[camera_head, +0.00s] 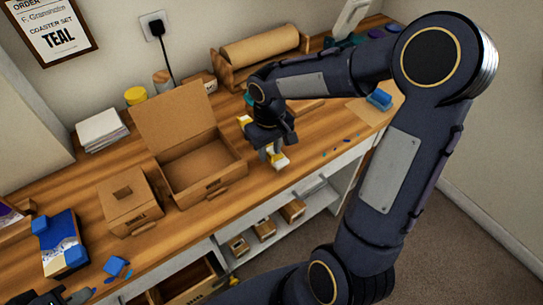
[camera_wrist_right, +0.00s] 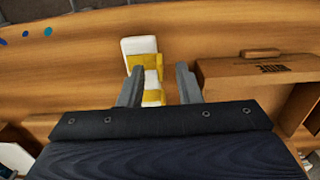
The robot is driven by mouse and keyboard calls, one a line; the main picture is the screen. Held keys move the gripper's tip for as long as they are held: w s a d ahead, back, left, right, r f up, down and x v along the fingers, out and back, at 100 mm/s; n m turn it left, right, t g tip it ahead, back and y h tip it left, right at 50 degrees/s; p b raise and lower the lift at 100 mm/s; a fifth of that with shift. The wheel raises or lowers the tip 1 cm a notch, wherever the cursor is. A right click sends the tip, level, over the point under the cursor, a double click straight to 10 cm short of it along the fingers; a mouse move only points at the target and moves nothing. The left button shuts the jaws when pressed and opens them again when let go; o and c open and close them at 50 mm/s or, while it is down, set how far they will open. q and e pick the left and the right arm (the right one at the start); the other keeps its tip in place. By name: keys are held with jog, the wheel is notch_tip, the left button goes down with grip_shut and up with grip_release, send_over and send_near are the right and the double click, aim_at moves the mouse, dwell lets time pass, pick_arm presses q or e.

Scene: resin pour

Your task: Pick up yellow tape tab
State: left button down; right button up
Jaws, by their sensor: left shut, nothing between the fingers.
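A yellow and white piece, which looks like the yellow tape tab (camera_wrist_right: 146,62), lies on the wooden bench in the right wrist view. It also shows in the head view (camera_head: 279,161), just under my right gripper (camera_head: 270,155). In the right wrist view my right gripper (camera_wrist_right: 158,84) is open. Its two fingers stand on either side of the piece, with a gap on each side. I cannot tell how far above the bench the fingertips are. My left gripper (camera_head: 84,295) is at the lower left edge of the head view, partly cut off, shut and empty.
An open cardboard box (camera_head: 205,170) stands just left of my right gripper. A smaller carton (camera_head: 131,205) stands further left. Blue pieces (camera_head: 116,267) lie near my left gripper. A roll holder (camera_head: 260,58) is at the back. The bench's front edge is close.

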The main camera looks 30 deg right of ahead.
jog(key=shift+f, duration=0.35)
jog(key=shift+c, duration=0.4)
grip_shut()
jog(key=shift+r, duration=0.1)
